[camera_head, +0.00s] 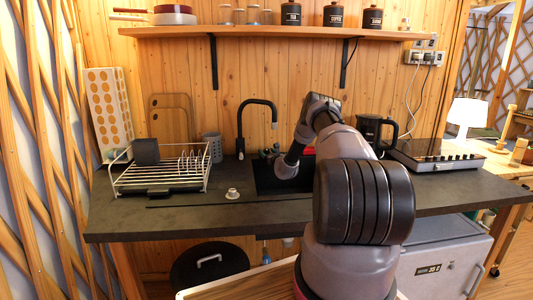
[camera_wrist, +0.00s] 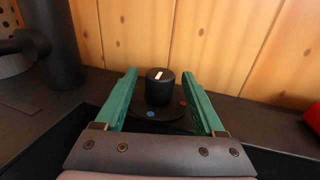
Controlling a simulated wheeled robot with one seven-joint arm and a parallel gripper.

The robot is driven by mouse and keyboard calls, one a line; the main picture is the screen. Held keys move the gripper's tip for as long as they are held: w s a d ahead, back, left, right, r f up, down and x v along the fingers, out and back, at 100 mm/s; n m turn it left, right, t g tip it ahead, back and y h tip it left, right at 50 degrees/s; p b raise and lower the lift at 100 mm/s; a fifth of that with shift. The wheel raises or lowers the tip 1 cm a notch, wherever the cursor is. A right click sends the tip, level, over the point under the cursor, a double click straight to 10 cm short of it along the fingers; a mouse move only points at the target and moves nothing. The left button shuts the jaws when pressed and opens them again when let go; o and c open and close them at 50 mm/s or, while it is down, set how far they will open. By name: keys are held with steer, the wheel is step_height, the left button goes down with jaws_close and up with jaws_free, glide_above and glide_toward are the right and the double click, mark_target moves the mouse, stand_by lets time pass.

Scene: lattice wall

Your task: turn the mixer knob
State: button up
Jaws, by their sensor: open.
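The mixer knob (camera_wrist: 159,86) is a short black cylinder with a white line on its top. It stands on a round black base (camera_wrist: 150,115) that has a blue dot at the front and a red dot at the right. In the wrist view my gripper (camera_wrist: 162,82) is open, with one green finger on each side of the knob and gaps between. I cannot tell how high the fingertips are against it. In the head view my arm hides the knob, and my gripper (camera_head: 270,155) shows only in part, by the sink behind the faucet's right side.
The black faucet (camera_head: 241,130) rises left of my gripper; its post (camera_wrist: 60,45) shows at the wrist view's left. A dish rack (camera_head: 160,180) and small cup (camera_head: 232,194) stand left on the dark counter. A kettle (camera_head: 368,130) and hob (camera_head: 435,155) are right. Wooden wall behind.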

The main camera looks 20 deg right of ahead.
steer(key=shift+w, duration=0.45)
steer(key=shift+c, duration=0.3)
jaws_close()
steer(key=shift+y, duration=0.4)
steer(key=n+y, duration=0.2)
steer(key=y, duration=0.1)
steer(key=shift+n+y, duration=0.3)
steer(key=shift+n, duration=0.1)
steer(key=shift+n+g+y, duration=1.1)
steer(key=shift+n+y, duration=0.4)
steer(key=shift+y, duration=0.7)
